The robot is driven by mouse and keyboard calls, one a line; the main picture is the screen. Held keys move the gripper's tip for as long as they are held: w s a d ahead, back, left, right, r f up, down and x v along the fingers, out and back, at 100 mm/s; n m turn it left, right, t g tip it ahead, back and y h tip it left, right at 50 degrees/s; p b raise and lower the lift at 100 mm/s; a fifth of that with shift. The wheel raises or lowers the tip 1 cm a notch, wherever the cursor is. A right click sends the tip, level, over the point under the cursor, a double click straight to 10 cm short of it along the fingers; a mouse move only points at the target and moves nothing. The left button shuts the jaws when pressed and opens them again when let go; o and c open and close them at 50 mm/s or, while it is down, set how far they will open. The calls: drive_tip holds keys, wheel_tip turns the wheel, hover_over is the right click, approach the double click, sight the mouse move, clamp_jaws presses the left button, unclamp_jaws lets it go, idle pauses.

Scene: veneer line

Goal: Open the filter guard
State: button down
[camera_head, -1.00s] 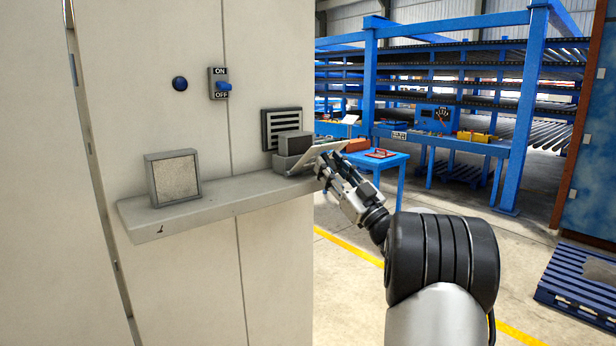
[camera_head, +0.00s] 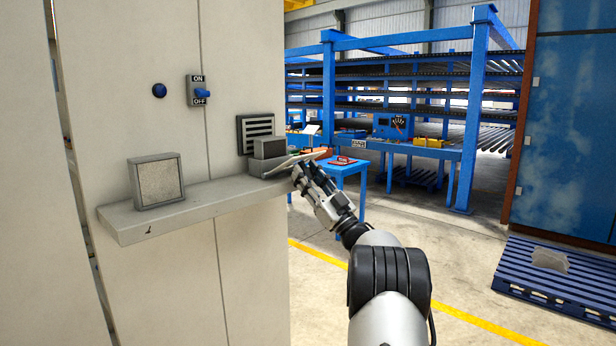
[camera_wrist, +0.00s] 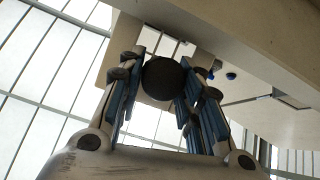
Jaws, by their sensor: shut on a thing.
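The filter guard (camera_head: 296,160) is a thin pale plate. It tilts out from the front of a small grey housing (camera_head: 268,150) at the right end of the wall shelf. My gripper (camera_head: 299,172) is at the outer side of this plate, just past the shelf end. In the wrist view, my gripper (camera_wrist: 163,62) has its blue-padded fingers on either side of a dark round knob (camera_wrist: 163,80) and is shut on it. The plate's hinge and the housing's inside cannot be made out clearly.
A square filter (camera_head: 157,180) stands on the left of the grey shelf (camera_head: 170,218). A vent (camera_head: 254,130), an ON/OFF switch (camera_head: 200,92) and a blue button (camera_head: 159,90) are on the cabinet. A blue table (camera_head: 345,170) stands behind my gripper.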

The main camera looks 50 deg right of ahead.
drive_tip(key=c, duration=1.5)
unclamp_jaws()
drive_tip(key=shift+w+f, duration=0.3)
drive_tip(key=shift+f, duration=0.1)
drive_tip(key=shift+o, duration=0.5)
drive_tip(key=shift+w, duration=0.15)
drive_tip(key=shift+o, duration=1.4)
drive_tip(key=shift+r, duration=0.15)
drive_tip(key=shift+s, duration=0.2)
drive_tip(key=v, duration=1.2)
drive_tip(key=shift+w+a+r, duration=0.1)
drive_tip(key=shift+w, duration=0.05)
